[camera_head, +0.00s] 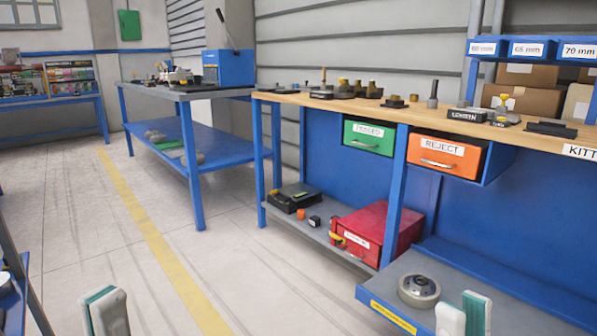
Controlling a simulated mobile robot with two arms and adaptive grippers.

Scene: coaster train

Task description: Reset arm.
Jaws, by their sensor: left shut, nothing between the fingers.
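My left gripper (105,312) shows at the bottom left edge, a pale finger shape with teal edging. It is shut and empty, above the floor and apart from the benches. My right gripper (464,314) shows at the bottom right, in front of the low grey shelf. Two pale fingers with teal pads stand close side by side there. I cannot tell whether they touch, and nothing shows between them. The lower parts of both grippers are cut off by the frame.
A wooden-topped workbench (300,98) with PASSED (368,137) and REJECT (445,153) drawers stands at right. A red box (375,228) sits on its lower shelf. A round metal part (419,290) lies near my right gripper. The floor (90,240) at left is clear.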

